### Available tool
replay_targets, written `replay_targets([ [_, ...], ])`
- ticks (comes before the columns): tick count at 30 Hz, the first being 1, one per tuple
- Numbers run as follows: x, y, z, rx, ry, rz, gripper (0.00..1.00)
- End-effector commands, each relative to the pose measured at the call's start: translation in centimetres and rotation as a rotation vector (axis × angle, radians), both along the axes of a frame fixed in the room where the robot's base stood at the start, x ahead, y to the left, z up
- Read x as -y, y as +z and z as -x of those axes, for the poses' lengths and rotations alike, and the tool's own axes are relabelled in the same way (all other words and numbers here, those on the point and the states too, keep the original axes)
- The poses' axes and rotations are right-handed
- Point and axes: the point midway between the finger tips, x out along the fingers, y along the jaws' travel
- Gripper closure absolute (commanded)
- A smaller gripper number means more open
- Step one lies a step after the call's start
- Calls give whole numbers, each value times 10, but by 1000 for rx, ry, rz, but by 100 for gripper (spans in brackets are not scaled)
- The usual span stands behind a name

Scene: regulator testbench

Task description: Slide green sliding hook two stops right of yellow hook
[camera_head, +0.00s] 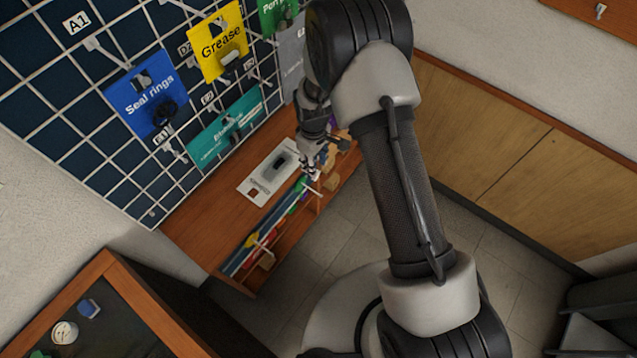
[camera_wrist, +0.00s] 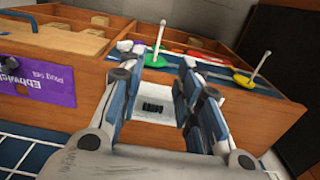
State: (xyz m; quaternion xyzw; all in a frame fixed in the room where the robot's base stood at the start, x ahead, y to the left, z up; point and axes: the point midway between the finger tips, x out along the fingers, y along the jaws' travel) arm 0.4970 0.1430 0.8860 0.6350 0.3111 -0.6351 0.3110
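The green hook (camera_wrist: 155,59), a green base with a pale upright rod, stands on the wooden rack in the wrist view. The yellow hook (camera_wrist: 243,81), a yellow-green base with a tilted pale rod, stands to its right, nearer the rack's right end. My gripper (camera_wrist: 165,66) is open, with its two fingers apart and the green hook's base showing in the gap. Whether the fingers touch it I cannot tell. In the head view my gripper (camera_head: 313,172) is over the far part of the rack; the hooks there are small and partly hidden.
The wooden rack (camera_head: 228,282) runs along the front of a bench (camera_head: 195,230), with coloured strips and wooden blocks in it. A white plate (camera_head: 255,190) with a dark part lies on the bench. A purple label (camera_wrist: 40,82) is on the rack. A gridded wall panel (camera_head: 60,135) carries signs.

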Motion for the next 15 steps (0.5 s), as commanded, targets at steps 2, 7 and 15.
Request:
replay_targets([
  [2,0,-10,0,0,0,0,68],
  [7,1,-43,1,-3,-1,0,68],
  [15,1,-103,1,-2,-2,1,68],
])
